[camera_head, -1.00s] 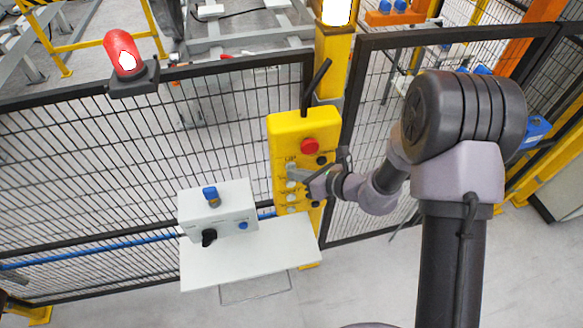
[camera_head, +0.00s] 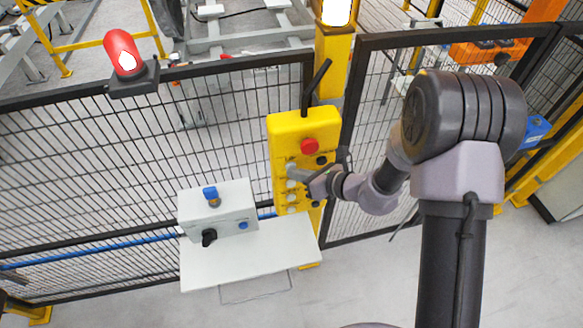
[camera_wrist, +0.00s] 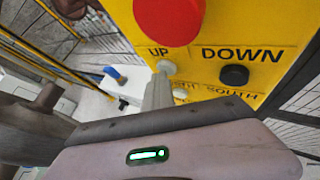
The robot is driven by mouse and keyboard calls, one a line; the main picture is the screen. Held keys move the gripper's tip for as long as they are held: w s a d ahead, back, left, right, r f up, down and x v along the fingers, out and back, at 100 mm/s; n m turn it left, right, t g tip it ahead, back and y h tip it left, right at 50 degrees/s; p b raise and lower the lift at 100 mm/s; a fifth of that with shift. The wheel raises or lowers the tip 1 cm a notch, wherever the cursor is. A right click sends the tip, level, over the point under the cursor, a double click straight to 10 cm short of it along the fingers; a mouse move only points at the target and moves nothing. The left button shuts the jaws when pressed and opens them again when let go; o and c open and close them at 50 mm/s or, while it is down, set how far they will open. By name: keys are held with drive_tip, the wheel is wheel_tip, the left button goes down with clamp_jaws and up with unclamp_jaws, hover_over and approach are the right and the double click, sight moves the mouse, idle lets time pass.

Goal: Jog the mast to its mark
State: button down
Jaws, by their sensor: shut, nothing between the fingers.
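The yellow control pendant (camera_head: 290,135) hangs at the fence post, with a red button (camera_head: 309,146) near its top. In the wrist view its face carries a large red button (camera_wrist: 169,18), a white button (camera_wrist: 166,67) under the label UP, and a black button (camera_wrist: 234,75) under DOWN. My gripper (camera_wrist: 158,92) is shut and empty, its tip at the UP button; whether it presses it I cannot tell. It also shows at the pendant in the head view (camera_head: 292,173). Lower labels, SOUTH among them, are partly hidden by my gripper. I cannot make out the mast's mark.
A white box (camera_head: 217,212) with a blue switch and a black knob stands on a white shelf (camera_head: 250,258) left of the pendant. A red lamp (camera_head: 122,50) sits on the mesh fence. An orange part (camera_head: 485,52) shows behind the fence at upper right.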

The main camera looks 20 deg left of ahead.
idle(0.7)
drive_tip(key=shift+s+d+b, duration=0.35)
drive_tip(key=shift+s+d, duration=0.1)
drive_tip(key=shift+s, duration=0.25)
drive_tip(key=shift+s+d+b, duration=0.3)
drive_tip(key=shift+s+d, duration=0.15)
drive_tip(key=shift+s, duration=0.25)
drive_tip(key=shift+s+d+b, duration=0.25)
drive_tip(key=shift+s+d, duration=0.15)
drive_tip(key=shift+s, duration=0.35)
drive_tip(key=shift+s+d+b, duration=0.3)
drive_tip(key=shift+s+d, duration=0.15)
drive_tip(key=shift+s, duration=0.25)
drive_tip(key=shift+a, duration=0.1)
idle(1.9)
